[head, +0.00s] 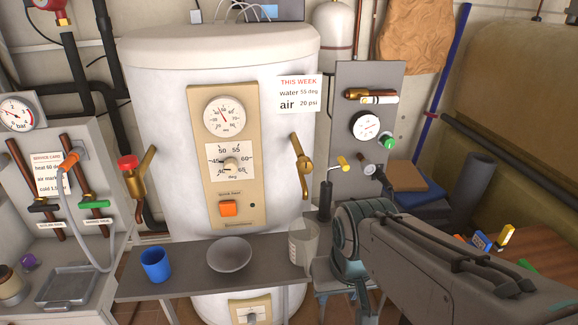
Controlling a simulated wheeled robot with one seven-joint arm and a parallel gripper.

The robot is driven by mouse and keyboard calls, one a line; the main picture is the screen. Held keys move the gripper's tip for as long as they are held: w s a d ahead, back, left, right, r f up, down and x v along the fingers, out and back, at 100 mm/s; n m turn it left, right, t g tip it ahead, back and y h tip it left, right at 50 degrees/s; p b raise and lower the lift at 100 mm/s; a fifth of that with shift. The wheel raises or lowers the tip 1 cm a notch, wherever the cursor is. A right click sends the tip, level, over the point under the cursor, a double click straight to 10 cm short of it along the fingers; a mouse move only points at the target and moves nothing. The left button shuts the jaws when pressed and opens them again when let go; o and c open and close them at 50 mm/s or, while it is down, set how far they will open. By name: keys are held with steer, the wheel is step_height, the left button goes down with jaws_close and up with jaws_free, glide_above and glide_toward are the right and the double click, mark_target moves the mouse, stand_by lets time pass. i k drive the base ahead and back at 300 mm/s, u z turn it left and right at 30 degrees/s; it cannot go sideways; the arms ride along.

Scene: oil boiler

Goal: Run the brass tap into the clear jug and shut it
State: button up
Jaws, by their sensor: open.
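A brass tap (301,158) sits on the right side of the white boiler, its spout pointing down. A clear jug (303,243) stands below it on the grey shelf, toward the shelf's right end. The jug looks empty, though its inside is hard to make out. No stream shows between tap and jug. A second brass tap with a red knob (128,162) is on the boiler's left side. My arm comes in from the lower right, its joint just right of the jug in the picture. My gripper's fingers are not visible.
The grey shelf (195,255) also holds a blue cup (156,264) and a grey bowl (229,254). A dark pump-like thing (325,201) stands right of the tap. A gauge panel (345,110) is behind it. A grey tray (67,287) lies at the left.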

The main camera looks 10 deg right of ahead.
mark_target(305, 165)
steer(key=z, duration=2)
steer(key=k, duration=1)
steer(key=u, duration=1.3)
steer(key=i, duration=0.5)
steer(key=u, duration=0.1)
